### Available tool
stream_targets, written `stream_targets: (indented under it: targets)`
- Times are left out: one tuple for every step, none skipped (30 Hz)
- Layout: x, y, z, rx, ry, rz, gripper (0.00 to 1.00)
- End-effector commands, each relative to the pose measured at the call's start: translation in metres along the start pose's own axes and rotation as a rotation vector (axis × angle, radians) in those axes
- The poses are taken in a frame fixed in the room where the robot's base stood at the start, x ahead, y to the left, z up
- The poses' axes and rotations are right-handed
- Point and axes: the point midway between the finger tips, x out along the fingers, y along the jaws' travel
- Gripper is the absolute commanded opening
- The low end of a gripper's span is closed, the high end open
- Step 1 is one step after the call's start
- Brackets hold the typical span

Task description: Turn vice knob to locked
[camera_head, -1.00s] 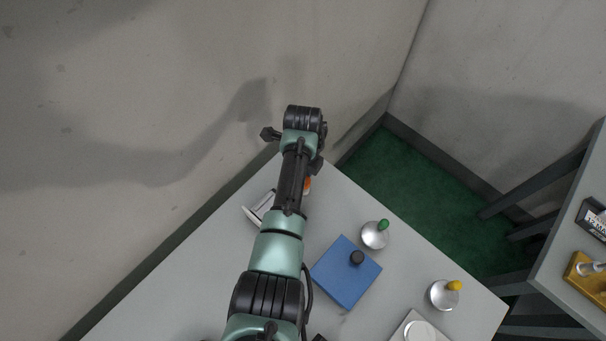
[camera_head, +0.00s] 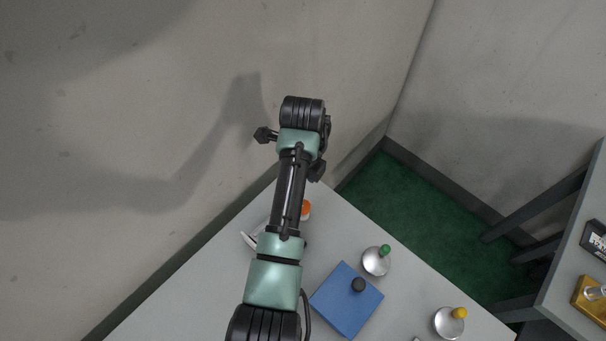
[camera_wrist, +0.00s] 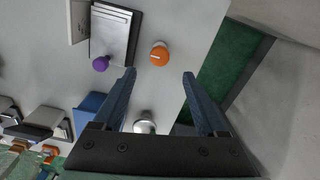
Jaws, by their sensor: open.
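My gripper (camera_wrist: 159,74) is open and empty in the wrist view, its two dark blue fingers apart above the table. An orange knob (camera_wrist: 159,55) lies just beyond the fingertips, roughly centred between them. A purple knob (camera_wrist: 100,64) sits left of the fingers at the corner of a grey and black device (camera_wrist: 113,38). I cannot tell from its look which knob is the vice's. In the head view the orange knob (camera_head: 305,209) shows partly beside my arm, which hides my gripper's fingers. The grey device (camera_head: 250,238) is mostly hidden there too.
A blue block (camera_head: 346,302) with a black knob stands on the grey table (camera_head: 400,312). Silver round bases carry a green knob (camera_head: 385,250) and a yellow knob (camera_head: 459,313). Walls stand close left and behind. A second table (camera_head: 565,290) with boxes is at the right.

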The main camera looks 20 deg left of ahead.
Motion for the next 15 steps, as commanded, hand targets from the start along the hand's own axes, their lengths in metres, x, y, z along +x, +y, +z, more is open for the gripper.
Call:
stream_targets:
  targets:
    - [-0.009,-0.002,0.001,0.000,-0.002,-0.005,0.74]
    - [-0.015,-0.002,0.001,0.000,-0.002,-0.005,0.74]
    - [-0.022,-0.001,0.001,0.000,-0.002,-0.005,0.74]
    - [-0.027,-0.001,0.001,0.000,-0.002,-0.003,0.74]
    - [-0.031,-0.001,0.001,0.000,-0.002,-0.004,0.74]
    - [-0.036,-0.001,0.001,0.000,-0.001,-0.003,0.74]
    - [-0.039,-0.001,0.001,0.000,-0.001,-0.003,0.74]
    - [-0.042,-0.001,0.001,0.001,-0.001,-0.003,0.74]
    - [-0.045,-0.001,0.000,0.001,0.000,-0.002,0.74]
    - [-0.046,-0.001,0.000,0.001,0.000,-0.002,0.74]
    - [-0.048,-0.001,0.000,0.001,0.000,-0.002,0.74]
    - [-0.049,0.000,0.000,0.001,0.001,-0.001,0.74]
    - [-0.049,0.000,0.000,0.001,0.001,0.000,0.74]
    - [-0.050,0.000,0.000,0.001,0.001,0.000,0.74]
    - [-0.050,0.000,0.000,0.001,0.001,0.000,0.74]
